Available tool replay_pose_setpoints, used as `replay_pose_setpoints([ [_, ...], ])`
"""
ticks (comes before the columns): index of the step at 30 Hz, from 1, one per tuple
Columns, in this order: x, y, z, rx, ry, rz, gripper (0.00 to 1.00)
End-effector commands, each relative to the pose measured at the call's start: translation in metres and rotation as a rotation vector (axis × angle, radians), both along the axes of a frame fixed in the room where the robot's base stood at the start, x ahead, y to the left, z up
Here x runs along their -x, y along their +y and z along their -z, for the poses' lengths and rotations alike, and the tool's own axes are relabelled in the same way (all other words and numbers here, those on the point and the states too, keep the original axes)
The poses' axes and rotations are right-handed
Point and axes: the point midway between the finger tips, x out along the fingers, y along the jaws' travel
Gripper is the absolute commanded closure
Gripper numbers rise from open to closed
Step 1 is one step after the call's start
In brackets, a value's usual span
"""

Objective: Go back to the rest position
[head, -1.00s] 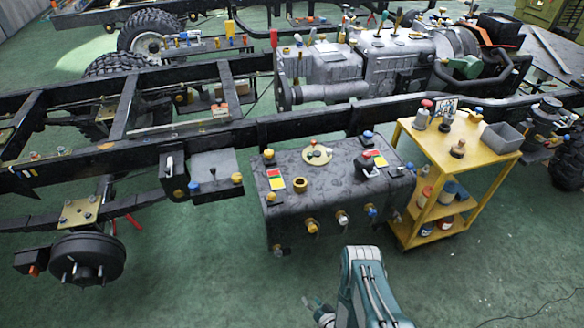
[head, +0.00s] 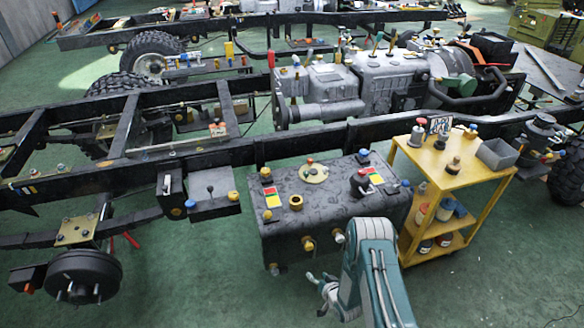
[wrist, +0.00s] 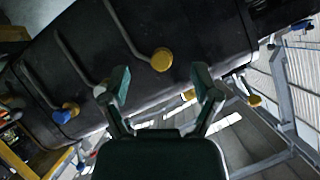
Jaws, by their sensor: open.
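My gripper (head: 322,290) shows low in the head view, in front of the black tank and near its lower front edge. In the wrist view my gripper (wrist: 163,88) has its two green-tipped fingers spread apart with nothing between them. The black tank (head: 330,218) hangs beside the chassis rail, with several knobs on its top and front. In the wrist view the tank (wrist: 205,35) fills the area beyond the fingers, with a yellow knob (wrist: 161,60) just past the gap. My arm covers part of the tank's front right in the head view.
A yellow cart (head: 476,190) with bottles and a grey bin (head: 497,154) stands right of the tank. A black chassis rail (head: 300,142) runs across behind. A wheel hub (head: 84,275) is at the lower left. Green floor (head: 200,280) is clear between hub and tank.

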Motion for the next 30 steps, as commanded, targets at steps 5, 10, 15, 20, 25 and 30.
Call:
replay_pose_setpoints([
  [5, -0.046, -0.011, -0.066, 0.104, 0.014, 0.015, 0.21],
  [10, -0.072, -0.023, -0.128, 0.192, 0.041, 0.035, 0.21],
  [15, -0.086, -0.035, -0.193, 0.268, 0.071, 0.059, 0.21],
  [20, -0.088, -0.045, -0.253, 0.332, 0.104, 0.081, 0.21],
  [25, -0.078, -0.054, -0.316, 0.388, 0.142, 0.105, 0.21],
  [30, -0.056, -0.062, -0.375, 0.432, 0.183, 0.127, 0.21],
])
